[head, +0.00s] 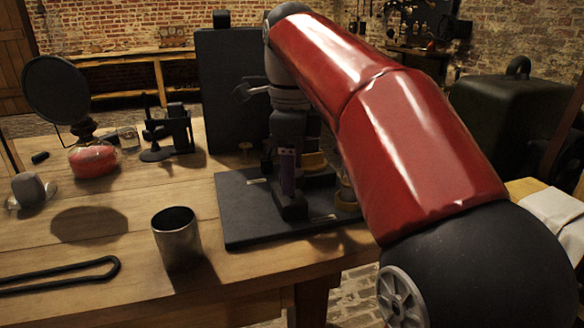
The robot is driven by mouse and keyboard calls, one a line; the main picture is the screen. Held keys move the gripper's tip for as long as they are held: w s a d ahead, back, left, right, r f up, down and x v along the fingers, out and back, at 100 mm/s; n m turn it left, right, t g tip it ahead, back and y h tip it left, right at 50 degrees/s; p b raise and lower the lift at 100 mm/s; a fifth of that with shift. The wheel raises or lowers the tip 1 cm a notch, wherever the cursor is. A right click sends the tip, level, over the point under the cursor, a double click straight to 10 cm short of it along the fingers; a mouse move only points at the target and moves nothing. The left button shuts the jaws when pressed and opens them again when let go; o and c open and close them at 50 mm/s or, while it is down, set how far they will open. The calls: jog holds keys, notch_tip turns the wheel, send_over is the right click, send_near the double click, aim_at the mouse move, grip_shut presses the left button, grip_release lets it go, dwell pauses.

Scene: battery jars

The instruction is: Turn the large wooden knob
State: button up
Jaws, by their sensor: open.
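My red arm reaches in from the right and crosses the middle of the head view. My gripper (290,202) points down over a dark slab (245,225) on the wooden table and is open. Its near parts hide much of the slab's middle, and I cannot see anything between its fingers. A tall dark panel (220,95) stands behind the slab. A round brass-coloured part (314,161) shows just right of the gripper. I cannot make out the large wooden knob for certain; my arm covers the right part of the slab.
A metal cup (177,238) stands left of the slab near the table's front. A flask with red liquid (93,160), a small black stand (170,133), a grey-topped small object (29,187) and a black looped rod (65,275) lie further left. A dark case (515,110) is at the right.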

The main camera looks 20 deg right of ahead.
jog(key=c, duration=1)
jog(key=shift+r+n+p, duration=0.15)
jog(key=shift+n+p, duration=0.25)
